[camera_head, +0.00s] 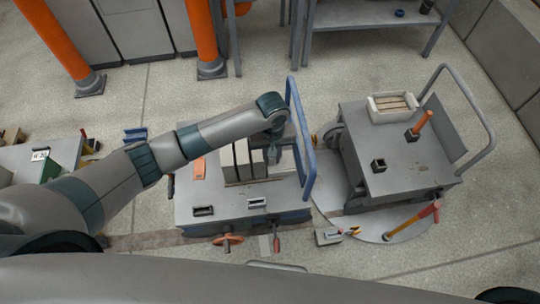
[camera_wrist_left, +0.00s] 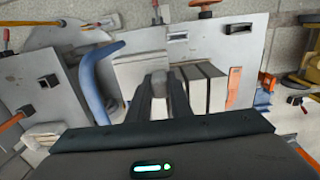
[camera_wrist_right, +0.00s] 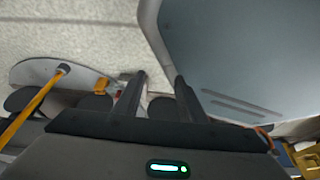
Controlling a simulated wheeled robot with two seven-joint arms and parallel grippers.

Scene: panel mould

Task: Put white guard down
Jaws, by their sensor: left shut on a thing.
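My left gripper (camera_head: 274,152) is over the right part of the middle cart's top, just right of the upright pale panels (camera_head: 243,160). In the left wrist view its fingers (camera_wrist_left: 160,84) are shut on a small grey grip between them. A flat white piece, the white guard (camera_wrist_left: 132,72), shows beside and beyond these fingers; the gripper and arm hide much of it. Whether it touches the cart top, I cannot tell. My right gripper (camera_wrist_right: 160,80) is open and empty, its fingers apart with the floor and a grey surface beyond.
The middle cart (camera_head: 222,190) has a blue rail (camera_head: 301,140) close right of my left gripper. A right cart (camera_head: 400,165) carries a pale box (camera_head: 391,107) and an orange-handled tool (camera_head: 421,122). A red-and-orange tool (camera_head: 414,220) lies at its lower right. Floor at far right is clear.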

